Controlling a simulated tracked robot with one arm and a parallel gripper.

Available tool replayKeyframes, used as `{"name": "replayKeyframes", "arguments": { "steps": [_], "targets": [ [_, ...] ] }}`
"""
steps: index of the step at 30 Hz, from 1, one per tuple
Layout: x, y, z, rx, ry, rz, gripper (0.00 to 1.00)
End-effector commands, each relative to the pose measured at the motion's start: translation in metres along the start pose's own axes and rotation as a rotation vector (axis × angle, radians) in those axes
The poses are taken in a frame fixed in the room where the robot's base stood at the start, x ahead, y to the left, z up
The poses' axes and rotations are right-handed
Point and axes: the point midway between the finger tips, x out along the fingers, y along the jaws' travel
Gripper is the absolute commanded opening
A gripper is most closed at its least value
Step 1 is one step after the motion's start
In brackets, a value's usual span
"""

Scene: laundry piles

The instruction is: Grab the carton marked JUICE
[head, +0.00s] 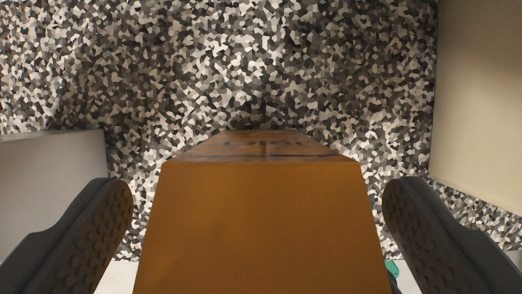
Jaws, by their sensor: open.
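An orange-brown carton (262,230) fills the lower middle of the head view. Its narrower face beyond the near edge carries dark marks, seen too slantwise to read, so I cannot tell whether they say JUICE. My gripper (259,192) is open, with one dark ridged finger on each side of the carton. A gap with speckled floor shows between each fingertip and the carton's sides. The lower part of the carton runs out of the frame.
A pale grey block or panel (50,178) stands at the left, and a beige panel (480,100) at the right. A small green thing (392,269) shows by the right finger. Speckled black-and-white floor (250,60) lies clear ahead.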

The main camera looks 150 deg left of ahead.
Motion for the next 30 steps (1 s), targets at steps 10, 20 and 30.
{"name": "replayKeyframes", "arguments": {
  "steps": [10, 20, 30],
  "targets": [
    [0.002, 0.0, 0.0, -0.001, 0.0, -0.001, 0.52],
    [0.001, -0.001, 0.001, -0.002, 0.001, -0.001, 0.0],
    [-0.012, -0.002, -0.005, -0.001, 0.004, -0.004, 0.0]
  ]
}}
